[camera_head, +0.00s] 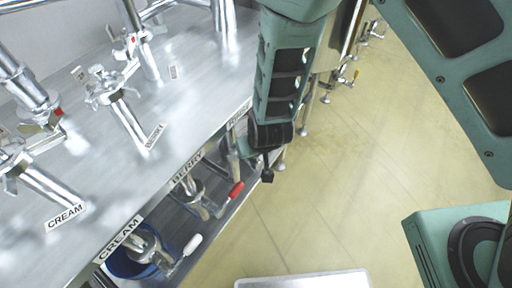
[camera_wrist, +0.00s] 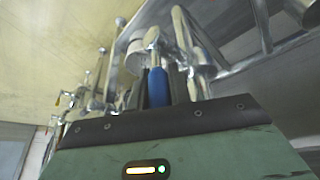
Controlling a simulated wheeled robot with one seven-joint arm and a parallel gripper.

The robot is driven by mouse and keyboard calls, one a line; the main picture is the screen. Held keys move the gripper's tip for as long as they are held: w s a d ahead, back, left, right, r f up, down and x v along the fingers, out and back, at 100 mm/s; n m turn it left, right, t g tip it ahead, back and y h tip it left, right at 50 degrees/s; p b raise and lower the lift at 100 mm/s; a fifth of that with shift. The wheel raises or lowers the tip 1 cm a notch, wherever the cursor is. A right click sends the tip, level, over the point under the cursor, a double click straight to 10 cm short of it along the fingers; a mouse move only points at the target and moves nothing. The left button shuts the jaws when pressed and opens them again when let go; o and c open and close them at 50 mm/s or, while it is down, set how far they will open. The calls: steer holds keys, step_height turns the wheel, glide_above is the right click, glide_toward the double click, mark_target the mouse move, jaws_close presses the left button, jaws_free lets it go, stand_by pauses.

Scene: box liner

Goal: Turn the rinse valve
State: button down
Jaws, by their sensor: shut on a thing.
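The row of valves sits under the front edge of the metal counter in the head view. A label that appears to read RINSE (camera_head: 238,112) is at its far end, partly hidden behind my arm. In the wrist view a blue lever handle (camera_wrist: 158,88) stands between metal pipes, directly in front of my wrist; it looks like the rinse valve's handle. My gripper (camera_head: 262,158) is at the counter's front edge below that label, shut on the blue handle. The fingertips and the rinse valve's body are hidden in the head view.
The berry valve has a red handle (camera_head: 236,190) and the cream valve a white handle (camera_head: 193,244), both nearer along the edge. A blue container (camera_head: 128,263) is under the cream valve. Metal pipes rise from the counter (camera_head: 200,110). The yellowish floor (camera_head: 350,190) at right is open.

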steer(key=c, duration=1.3)
jaws_free()
steer(key=shift+f, duration=0.1)
steer(key=p+v, duration=0.4)
steer(key=v, duration=1.3)
steer(key=shift+r, duration=0.25)
steer(key=shift+s, duration=0.1)
steer(key=s+d+r+n+g, duration=0.4)
steer(key=s+d+r, duration=0.5)
steer(key=r, duration=0.5)
steer(key=s, duration=0.2)
steer(key=shift+s+d+h, duration=0.3)
steer(key=shift+s+h, duration=0.1)
